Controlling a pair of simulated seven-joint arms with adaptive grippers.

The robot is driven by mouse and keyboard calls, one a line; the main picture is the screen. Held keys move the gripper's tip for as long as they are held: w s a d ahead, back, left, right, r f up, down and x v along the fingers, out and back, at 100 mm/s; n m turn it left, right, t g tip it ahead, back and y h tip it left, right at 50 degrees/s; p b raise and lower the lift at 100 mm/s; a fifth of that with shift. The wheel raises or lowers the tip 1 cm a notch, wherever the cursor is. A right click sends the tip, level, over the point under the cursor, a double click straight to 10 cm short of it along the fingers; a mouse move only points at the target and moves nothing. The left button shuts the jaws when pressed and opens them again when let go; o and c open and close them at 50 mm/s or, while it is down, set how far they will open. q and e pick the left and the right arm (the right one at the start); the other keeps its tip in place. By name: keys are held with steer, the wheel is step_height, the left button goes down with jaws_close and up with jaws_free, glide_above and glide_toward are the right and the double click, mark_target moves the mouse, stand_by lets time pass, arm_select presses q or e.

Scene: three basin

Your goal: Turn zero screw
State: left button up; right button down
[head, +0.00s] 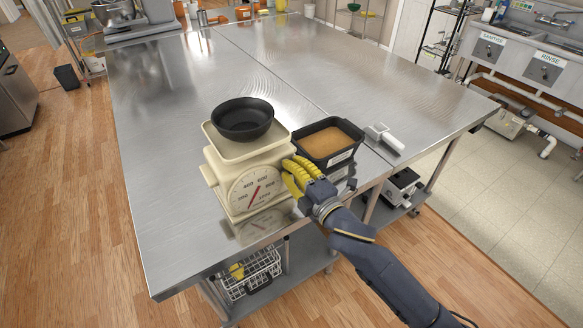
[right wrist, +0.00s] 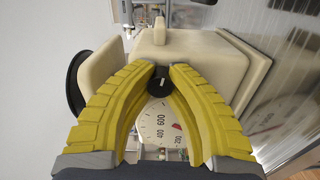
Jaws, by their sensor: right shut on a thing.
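A cream kitchen scale (head: 222,172) stands on the steel table, with its round dial (head: 257,187) and red needle facing the front. A black bowl (head: 242,117) sits on its top tray. My right gripper (head: 287,172) is at the right side of the scale's upper body. In the right wrist view, its yellow fingers close around the small black zero screw (right wrist: 161,83), between the cream housing and the dial (right wrist: 160,122). The screw is hidden by the fingers in the head view. My left gripper is out of view.
A black tub of brown powder (head: 329,141) stands right behind my right gripper, close to it. A wire basket (head: 252,275) is on the shelf below.

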steer(key=shift+m, duration=0.6)
steer(key=c, duration=1.1)
jaws_free()
steer(key=shift+c, duration=0.2)
steer(key=v, duration=1.2)
steer(key=shift+f, duration=0.15)
